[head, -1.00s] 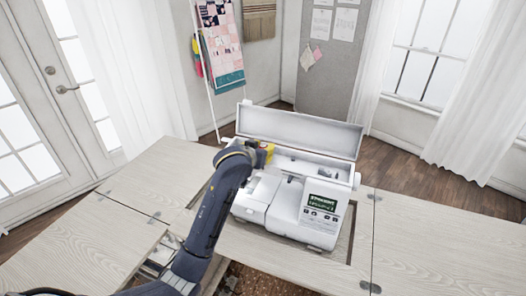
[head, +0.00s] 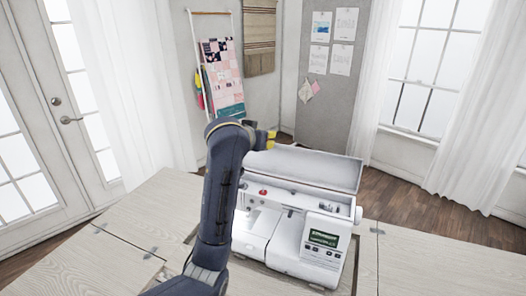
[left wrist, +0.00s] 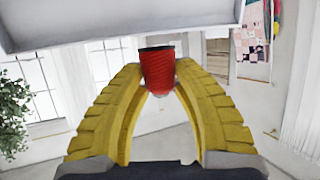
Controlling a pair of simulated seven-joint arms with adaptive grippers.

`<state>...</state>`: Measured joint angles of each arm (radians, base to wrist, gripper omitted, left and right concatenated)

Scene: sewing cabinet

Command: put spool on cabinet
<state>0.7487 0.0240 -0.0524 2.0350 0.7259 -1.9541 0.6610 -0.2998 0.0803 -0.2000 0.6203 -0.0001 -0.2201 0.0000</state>
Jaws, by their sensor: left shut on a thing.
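My left gripper (left wrist: 158,75) is shut on a red spool (left wrist: 158,72) with a dark top end, held between the yellow fingertips in the left wrist view. In the head view the yellow fingers (head: 270,139) show past my arm, above and behind the white sewing machine (head: 290,235); the spool is hidden there. The machine stands in the pale wood cabinet (head: 425,260), its long top lid (head: 310,168) raised. My right gripper is not in view.
A small red item (head: 263,191) shows on the machine's top. The cabinet top right of the machine is clear, as is the visible left part (head: 130,215). A white slab edge (left wrist: 120,20) spans the top of the left wrist view.

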